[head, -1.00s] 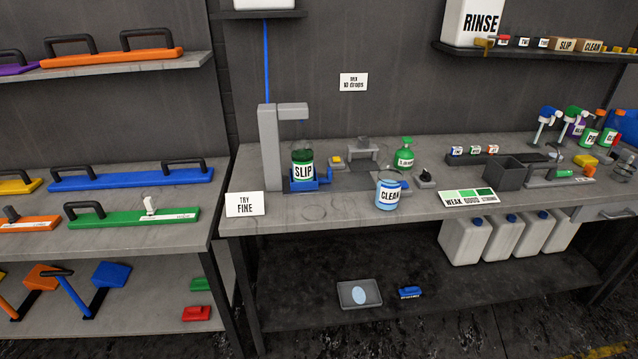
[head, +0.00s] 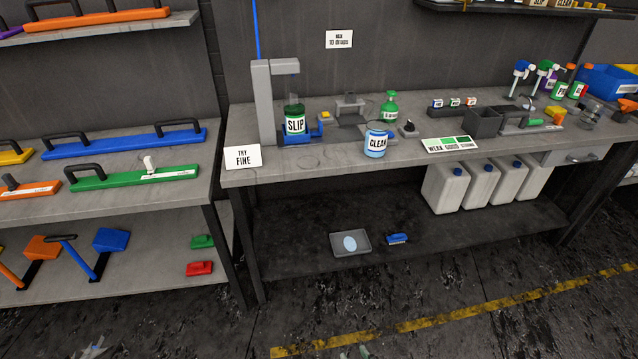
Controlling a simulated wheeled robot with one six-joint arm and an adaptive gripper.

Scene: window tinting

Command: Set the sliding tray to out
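A grey dispenser stand (head: 264,105) is on the bench at the left. Beneath its arm, a green jar labelled SLIP (head: 295,121) sits on a blue tray-like base (head: 296,139), which seems to be the sliding tray. The jar and stand hide part of the base, and I cannot tell its slide position for sure.
A CLEAN jar (head: 376,143) stands right of the dispenser, near the bench's front edge. A TRY FINE sign (head: 242,158) stands at the left end. A shelf with coloured squeegees (head: 135,177) is further left. The floor ahead (head: 450,290) is clear.

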